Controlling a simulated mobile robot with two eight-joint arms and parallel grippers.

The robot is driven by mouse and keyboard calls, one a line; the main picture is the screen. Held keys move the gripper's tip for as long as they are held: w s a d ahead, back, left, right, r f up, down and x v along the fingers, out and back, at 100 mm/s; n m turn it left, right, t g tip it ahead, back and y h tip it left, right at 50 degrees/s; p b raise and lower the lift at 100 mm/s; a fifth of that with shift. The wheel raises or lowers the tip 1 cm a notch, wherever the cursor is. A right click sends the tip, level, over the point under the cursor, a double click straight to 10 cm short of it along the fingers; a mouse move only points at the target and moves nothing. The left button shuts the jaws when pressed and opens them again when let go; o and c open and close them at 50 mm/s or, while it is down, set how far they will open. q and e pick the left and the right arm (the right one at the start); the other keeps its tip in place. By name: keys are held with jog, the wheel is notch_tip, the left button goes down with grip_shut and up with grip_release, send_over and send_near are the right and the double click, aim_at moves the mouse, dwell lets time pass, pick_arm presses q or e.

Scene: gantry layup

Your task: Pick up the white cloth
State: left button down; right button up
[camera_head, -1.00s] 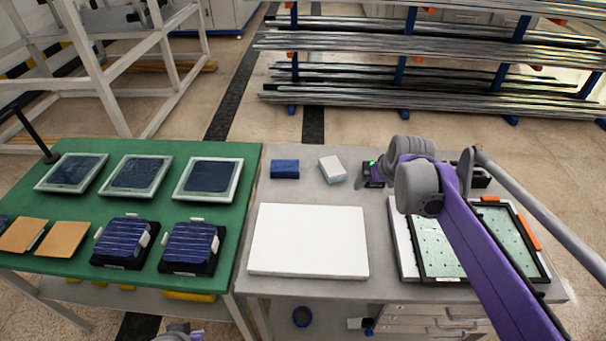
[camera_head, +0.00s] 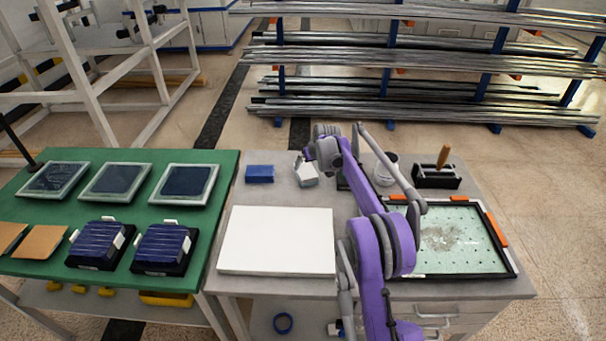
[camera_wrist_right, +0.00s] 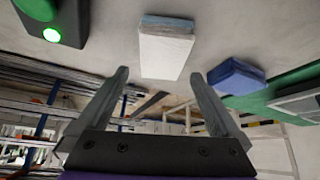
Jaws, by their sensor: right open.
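The white cloth (camera_head: 308,178) is a small folded stack on the grey table, right of a blue folded cloth. In the right wrist view the white cloth (camera_wrist_right: 165,52) lies just beyond my fingertips, between their lines, with a light-blue layer along one edge. My right gripper (camera_head: 302,163) is at the white cloth in the head view, partly hiding it. In the right wrist view my right gripper (camera_wrist_right: 158,75) is open, with nothing between its fingers. My left gripper is out of view.
The blue cloth (camera_head: 260,173) sits close by; it also shows in the right wrist view (camera_wrist_right: 236,75). A white board (camera_head: 276,240) lies in front. A framed panel (camera_head: 455,240) and a tool holder (camera_head: 437,178) are at the right. A green table (camera_head: 130,207) with solar cells adjoins at the left.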

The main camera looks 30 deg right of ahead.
aim_at(306, 169)
jog(key=shift+x, duration=3.1)
jog(key=shift+s+a+f, duration=0.1)
jog(key=shift+s, duration=0.05)
jog(key=shift+c, duration=0.2)
jog(key=c, duration=1.3)
jog(key=shift+o, duration=0.2)
notch_tip(306, 169, up, 10)
jog(key=shift+r+p, duration=0.1)
jog(key=shift+p, duration=0.6)
jog(key=o, duration=1)
jog(key=c, duration=0.7)
jog(key=shift+s+f, duration=0.1)
jog(key=shift+f, duration=0.1)
